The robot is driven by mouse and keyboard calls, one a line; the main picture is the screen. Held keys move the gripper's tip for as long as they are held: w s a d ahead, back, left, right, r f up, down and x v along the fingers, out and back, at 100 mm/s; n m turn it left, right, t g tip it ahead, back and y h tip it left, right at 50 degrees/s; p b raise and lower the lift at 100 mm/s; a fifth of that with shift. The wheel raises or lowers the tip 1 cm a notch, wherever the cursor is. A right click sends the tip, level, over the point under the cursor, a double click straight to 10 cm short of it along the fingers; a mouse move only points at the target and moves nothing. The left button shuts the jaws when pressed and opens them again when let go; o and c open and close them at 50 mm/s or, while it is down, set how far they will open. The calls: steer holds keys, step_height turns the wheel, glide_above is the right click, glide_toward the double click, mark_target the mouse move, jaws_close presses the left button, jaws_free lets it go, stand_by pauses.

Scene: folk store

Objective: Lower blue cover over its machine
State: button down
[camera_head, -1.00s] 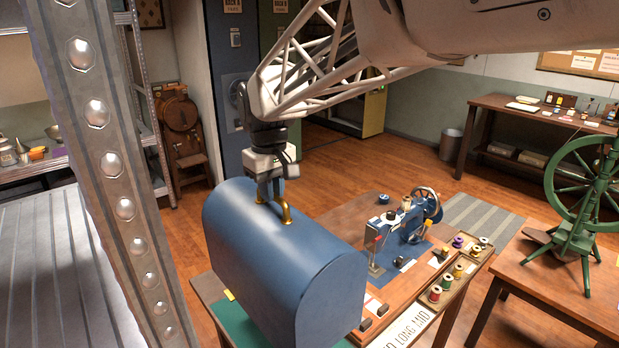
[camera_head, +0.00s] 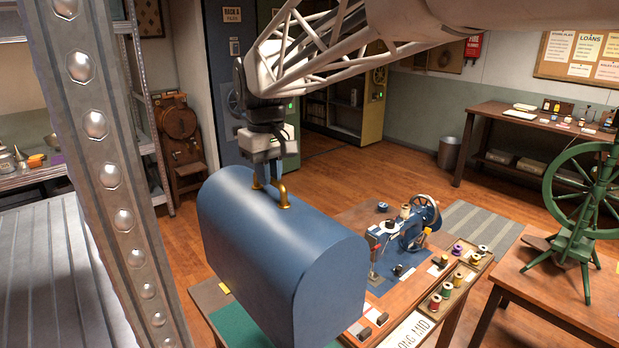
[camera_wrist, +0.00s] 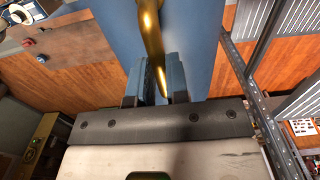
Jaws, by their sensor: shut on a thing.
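The blue cover (camera_head: 285,250) is a domed box with a brass handle (camera_head: 285,198) on top. My gripper (camera_head: 268,182) is shut on that handle, and the cover hangs upright from it. In the wrist view the fingers (camera_wrist: 155,88) close around the brass bar, with the cover's blue top (camera_wrist: 195,40) beyond. The blue sewing machine (camera_head: 400,238) stands uncovered on the wooden table, right of the cover and apart from it. The cover's lower edge is not clear against the table, so I cannot tell the exact gap beneath it.
A tray of thread spools (camera_head: 458,280) lies right of the machine. A green mat (camera_head: 236,326) shows beneath the cover's left side. A green spinning wheel (camera_head: 585,205) stands on a table at right. A riveted metal post (camera_head: 118,200) crosses the left foreground.

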steer(key=shift+r, duration=3.05)
steer(key=w+d+m, duration=0.4)
steer(key=w+d, duration=0.4)
steer(key=d, duration=0.1)
steer(key=shift+w+m, duration=0.15)
steer(key=shift+m, duration=0.15)
steer(key=w+d+m, duration=0.4)
steer(key=w+d, duration=0.4)
steer(key=shift+d, duration=0.4)
stand_by(1.2)
stand_by(0.3)
